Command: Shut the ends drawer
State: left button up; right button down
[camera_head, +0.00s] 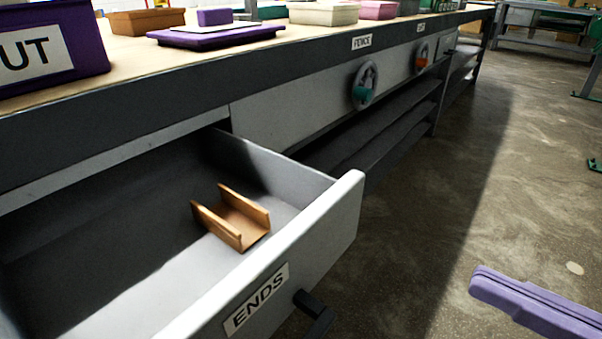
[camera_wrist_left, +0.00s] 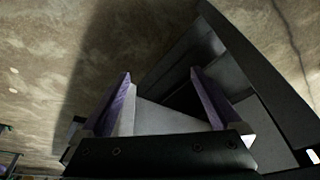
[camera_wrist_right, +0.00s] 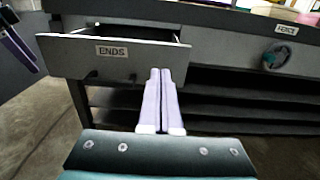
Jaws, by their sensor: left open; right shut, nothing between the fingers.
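The ends drawer (camera_head: 330,235) stands pulled out from the bench at lower left in the head view. Its pale front carries an ENDS label (camera_head: 257,298) and a dark handle (camera_head: 313,305). A brown channel-shaped piece (camera_head: 236,220) lies inside. The drawer front also shows in the right wrist view (camera_wrist_right: 125,68). My right gripper (camera_wrist_right: 160,75) is shut and empty, in front of the drawer and apart from it; its purple fingers show at lower right in the head view (camera_head: 480,282). My left gripper (camera_wrist_left: 160,85) is open in its wrist view, with pale and dark surfaces beyond its fingers.
The bench top (camera_head: 130,55) holds a purple bin (camera_head: 50,45), a purple lid (camera_head: 215,35) and several small boxes. To the right, a closed drawer labelled FENCE (camera_head: 290,110) has a round handle (camera_head: 364,86). Open shelves lie below.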

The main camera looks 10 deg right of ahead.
aim_at(333, 209)
jog(key=x, duration=1.3)
jog(key=shift+w+a+r, duration=0.1)
jog(key=shift+w+a, duration=0.1)
pick_arm(q)
jog(key=shift+a+f, duration=0.1)
jog(key=shift+f, duration=0.15)
